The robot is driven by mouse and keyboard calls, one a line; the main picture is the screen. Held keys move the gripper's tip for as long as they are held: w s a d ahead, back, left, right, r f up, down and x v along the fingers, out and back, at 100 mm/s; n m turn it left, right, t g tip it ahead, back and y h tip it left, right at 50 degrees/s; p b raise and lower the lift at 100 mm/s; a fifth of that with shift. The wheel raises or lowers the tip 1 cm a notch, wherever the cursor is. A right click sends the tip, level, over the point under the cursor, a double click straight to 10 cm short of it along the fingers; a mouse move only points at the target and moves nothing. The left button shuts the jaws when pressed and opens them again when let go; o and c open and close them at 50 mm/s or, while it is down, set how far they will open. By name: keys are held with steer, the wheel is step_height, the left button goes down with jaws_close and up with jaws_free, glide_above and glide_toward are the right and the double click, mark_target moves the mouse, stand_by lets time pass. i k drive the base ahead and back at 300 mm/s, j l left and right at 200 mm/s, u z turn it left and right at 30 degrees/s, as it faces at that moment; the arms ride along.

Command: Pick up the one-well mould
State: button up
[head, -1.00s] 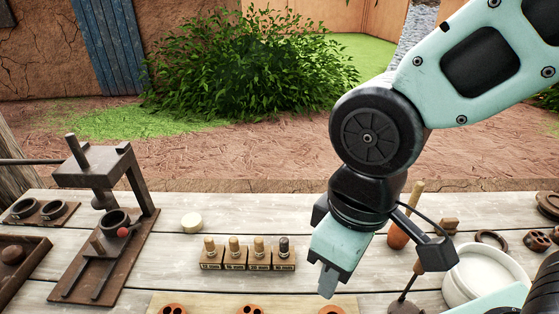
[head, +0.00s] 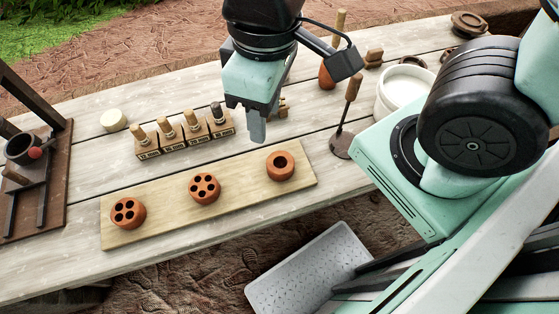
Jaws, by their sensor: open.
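The one-well mould (head: 281,174) is a short round terracotta block with a single dark hole in its top. It sits near the right end of a pale wooden board (head: 240,192) on the table. Two similar moulds with several holes each, one in the middle (head: 205,196) and one at the left (head: 128,222), share the board. My gripper (head: 257,128) is open and points down, up and left of the one-well mould in the picture and apart from it. The fingers overlap from this side, so the gap between them is hidden.
Small labelled blocks with wooden-handled stamps (head: 185,138) stand behind the board. A tool with an upright handle (head: 346,125) and a white pot (head: 401,90) stand to the right. A dark press (head: 35,185) is at the left. A grey perforated tray (head: 310,275) is below the table's front edge.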

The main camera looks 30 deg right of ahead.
mark_target(281, 164)
steer(key=z, duration=0.5)
steer(key=k+j+z, duration=0.15)
steer(key=z, duration=0.2)
steer(key=k+j+z, duration=0.1)
steer(key=k+z, duration=0.4)
steer(key=z, duration=0.2)
